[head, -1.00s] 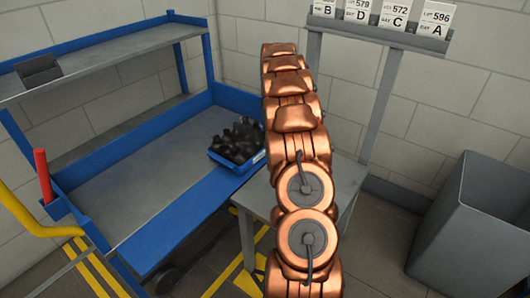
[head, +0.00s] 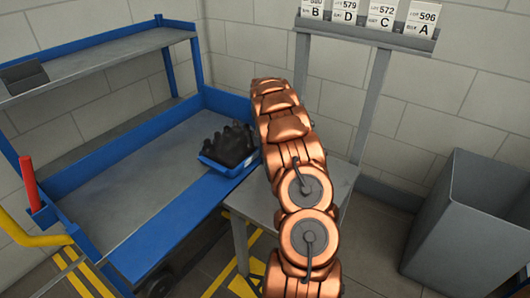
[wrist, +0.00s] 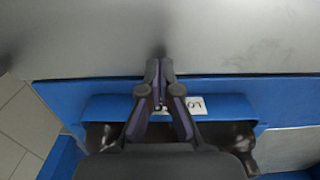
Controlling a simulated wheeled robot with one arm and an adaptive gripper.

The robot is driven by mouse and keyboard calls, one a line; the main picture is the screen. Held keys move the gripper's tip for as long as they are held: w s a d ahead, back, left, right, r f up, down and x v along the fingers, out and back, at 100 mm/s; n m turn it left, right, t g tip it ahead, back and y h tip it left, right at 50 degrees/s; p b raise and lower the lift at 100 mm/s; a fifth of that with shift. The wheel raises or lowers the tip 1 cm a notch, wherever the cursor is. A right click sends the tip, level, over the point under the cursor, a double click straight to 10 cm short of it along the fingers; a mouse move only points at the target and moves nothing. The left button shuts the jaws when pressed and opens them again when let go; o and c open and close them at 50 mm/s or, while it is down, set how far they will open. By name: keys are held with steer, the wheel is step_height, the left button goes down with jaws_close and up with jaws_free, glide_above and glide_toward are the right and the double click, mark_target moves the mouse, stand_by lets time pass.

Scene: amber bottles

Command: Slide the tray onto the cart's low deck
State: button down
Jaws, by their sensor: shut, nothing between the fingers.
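The blue tray (head: 232,169) holds several dark bottles (head: 231,145) and sits at the right end of the cart's low grey deck (head: 130,180), by the cart's blue front edge (head: 175,220). In the wrist view the tray (wrist: 103,103) shows its near wall with a white label (wrist: 195,105), and some bottles show behind it. My gripper (wrist: 160,65) is shut and empty. Its fingers cross over the tray's near wall and the blue edge in the picture; I cannot tell whether they touch. In the head view my arm hides the gripper.
A grey table (head: 262,208) stands against the cart's right side, partly behind my arm. A sign rack (head: 370,35) rises behind it. A grey bin (head: 470,225) stands at right. The cart's upper shelf (head: 110,55) is above the deck. The deck left of the tray is clear.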

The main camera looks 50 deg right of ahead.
steer(key=shift+w+a+r, duration=0.1)
steer(key=shift+w+a, duration=0.05)
steer(key=shift+w, duration=0.8)
steer(key=shift+w+a+r, duration=0.1)
steer(key=shift+w, duration=0.85)
steer(key=shift+w+a, duration=0.1)
steer(key=shift+w, duration=0.05)
